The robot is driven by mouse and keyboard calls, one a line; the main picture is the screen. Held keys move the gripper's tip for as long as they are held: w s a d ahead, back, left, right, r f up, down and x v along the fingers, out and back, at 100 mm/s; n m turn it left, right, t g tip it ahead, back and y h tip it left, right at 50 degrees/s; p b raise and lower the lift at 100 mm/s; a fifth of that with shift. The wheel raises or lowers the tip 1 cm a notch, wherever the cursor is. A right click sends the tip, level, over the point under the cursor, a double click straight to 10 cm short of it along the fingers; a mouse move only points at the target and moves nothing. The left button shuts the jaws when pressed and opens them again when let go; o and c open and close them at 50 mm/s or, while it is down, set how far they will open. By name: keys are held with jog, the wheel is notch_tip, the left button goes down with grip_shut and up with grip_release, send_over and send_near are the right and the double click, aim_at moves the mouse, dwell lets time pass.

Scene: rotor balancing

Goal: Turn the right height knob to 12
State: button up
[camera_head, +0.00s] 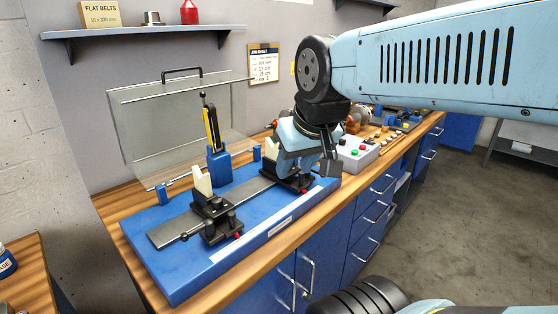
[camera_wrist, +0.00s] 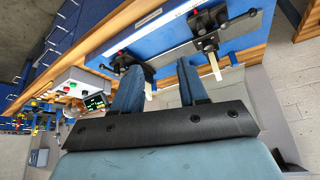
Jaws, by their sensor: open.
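The blue balancing base (camera_head: 262,228) lies on the bench and carries two black supports with cream uprights. The left support (camera_head: 213,218) stands clear of my arm. The right support (camera_head: 298,182) is partly hidden by my gripper (camera_head: 290,170) in the head view. In the wrist view the right support (camera_wrist: 122,62) lies by the left finger, and the left support (camera_wrist: 207,38) is farther right. My gripper (camera_wrist: 160,76) has its two blue fingers apart with nothing held. I cannot make out the right height knob's scale or reading; the knob itself is not clearly visible.
A clear guard (camera_head: 155,120) with a black handle stands behind the base. A blue post with a yellow-black part (camera_head: 213,132) rises at the base's back. A control box (camera_head: 357,153) with coloured buttons sits right of the gripper. Floor in front of the bench is open.

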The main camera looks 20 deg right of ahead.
jog(key=shift+o, duration=1.3)
jog(key=shift+w+r, duration=0.1)
jog(key=shift+w, duration=0.2)
jog(key=w+d+f+n+y, duration=0.1)
jog(key=w+d+f+n, duration=0.1)
jog(key=w+d, duration=0.45)
jog(key=w+d+f+n+g, duration=0.15)
jog(key=w+d, duration=0.25)
jog(key=w, duration=0.6)
jog(key=w+d+f+n+y, duration=0.1)
jog(key=w+d+f+n, duration=0.1)
jog(key=w+d, duration=0.45)
jog(key=x, duration=0.4)
jog(key=w+x, duration=0.1)
jog(key=x, duration=0.4)
jog(key=a+x, duration=0.1)
jog(key=x, duration=0.3)
jog(key=shift+w+r, duration=0.2)
jog(key=shift+w, duration=0.1)
jog(key=c, duration=1.1)
jog(key=shift+o, duration=0.2)
jog(key=shift+m, duration=0.25)
